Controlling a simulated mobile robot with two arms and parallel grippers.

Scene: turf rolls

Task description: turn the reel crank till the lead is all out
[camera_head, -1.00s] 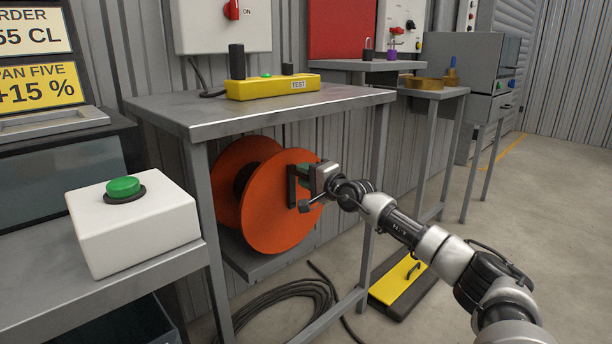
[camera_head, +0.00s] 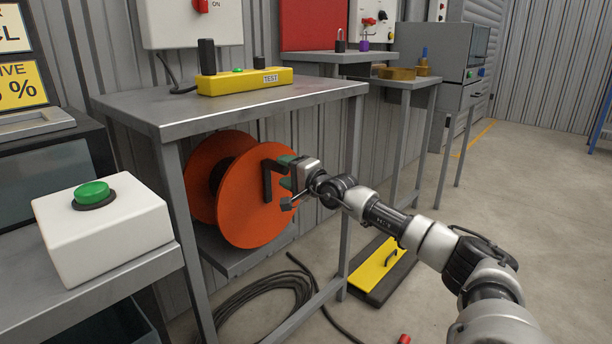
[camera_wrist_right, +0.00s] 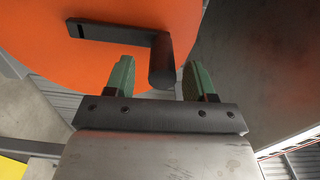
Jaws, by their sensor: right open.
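The orange reel (camera_head: 243,218) stands on a low shelf under the metal table. Its dark crank (camera_head: 267,181) is on the face toward my right gripper (camera_head: 286,178). In the right wrist view the crank arm (camera_wrist_right: 112,34) runs sideways, and its dark handle (camera_wrist_right: 162,62) points toward the gripper. The right gripper (camera_wrist_right: 158,78) is open, its green-padded fingers on either side of the handle's end, with gaps visible. The black lead (camera_head: 262,303) lies in loose coils on the floor below the reel. How much is still wound is hidden. My left gripper is out of view.
A table (camera_head: 222,107) with a yellow TEST box (camera_head: 245,83) is above the reel, its legs close to my arm. A white box with a green button (camera_head: 100,225) stands at left. A yellow-and-black floor piece (camera_head: 380,265) lies right. Floor farther right is clear.

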